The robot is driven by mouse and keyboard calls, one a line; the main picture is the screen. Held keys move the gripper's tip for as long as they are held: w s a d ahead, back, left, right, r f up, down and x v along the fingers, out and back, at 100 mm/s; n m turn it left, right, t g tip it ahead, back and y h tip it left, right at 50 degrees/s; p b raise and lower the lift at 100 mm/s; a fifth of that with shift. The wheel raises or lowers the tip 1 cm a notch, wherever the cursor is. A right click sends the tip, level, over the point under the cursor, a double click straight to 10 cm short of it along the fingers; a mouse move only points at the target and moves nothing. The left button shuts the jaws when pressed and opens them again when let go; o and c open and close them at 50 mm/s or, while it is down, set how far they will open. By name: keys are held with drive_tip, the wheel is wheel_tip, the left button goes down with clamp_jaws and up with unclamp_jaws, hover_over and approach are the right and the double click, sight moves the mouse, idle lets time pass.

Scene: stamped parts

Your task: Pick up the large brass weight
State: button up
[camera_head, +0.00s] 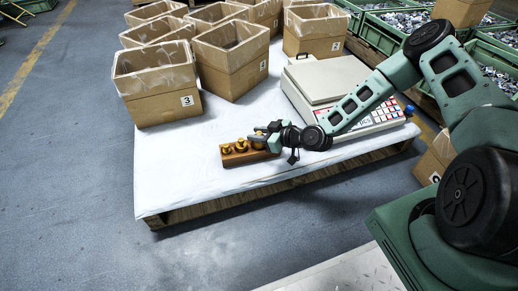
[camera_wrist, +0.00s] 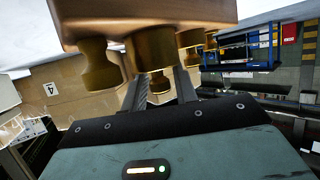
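A wooden block (camera_head: 250,158) holding several brass weights (camera_head: 241,146) lies near the front edge of the white-covered pallet. In the wrist view the block (camera_wrist: 200,10) appears upside down at the top, with the weights pointing down. The broadest-looking brass weight (camera_wrist: 153,48) is in the middle, with a smaller-looking one (camera_wrist: 98,67) to its left and another partly seen to its right. My gripper (camera_wrist: 160,82) is open, its two fingers on either side of the middle weight's knob with gaps showing. In the head view my gripper (camera_head: 266,136) covers the block's right end.
A scale (camera_head: 325,80) with a keypad stands right behind my gripper. Several open cardboard boxes (camera_head: 158,95) stand at the back and left of the pallet. The white sheet left of the block is clear. Green crates of metal parts (camera_head: 375,35) line the back right.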

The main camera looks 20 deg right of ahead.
drive_tip(key=shift+w+a+f, duration=0.3)
drive_tip(key=shift+w+a, duration=0.15)
drive_tip(key=shift+w, duration=0.05)
clamp_jaws()
idle(1.0)
drive_tip(key=shift+r, duration=0.1)
